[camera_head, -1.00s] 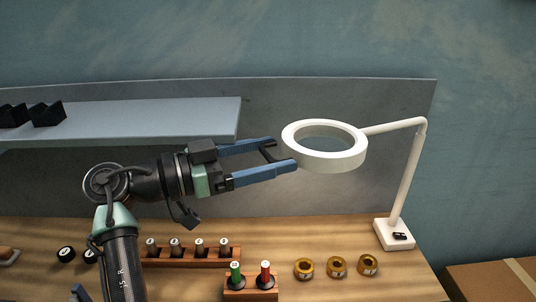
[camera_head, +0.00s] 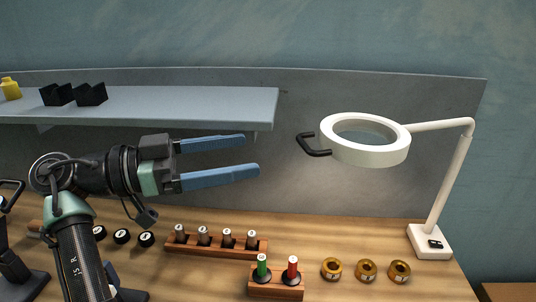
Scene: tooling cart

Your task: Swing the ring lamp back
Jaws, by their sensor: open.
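The white ring lamp (camera_head: 365,154) hangs over the right part of the bench on a jointed white arm (camera_head: 447,185) that rises from a square white base (camera_head: 430,241). A black C-shaped handle (camera_head: 311,146) sticks out from the left side of its ring. My gripper (camera_head: 252,154) is to the left of the handle, apart from it. Its two blue fingers are spread, point right and hold nothing.
A grey shelf (camera_head: 200,104) runs above and behind my arm, with black bins (camera_head: 75,94) on it. On the bench are a wooden rack of cylinders (camera_head: 216,246), a block with green and red pieces (camera_head: 276,288), and brass rings (camera_head: 366,270).

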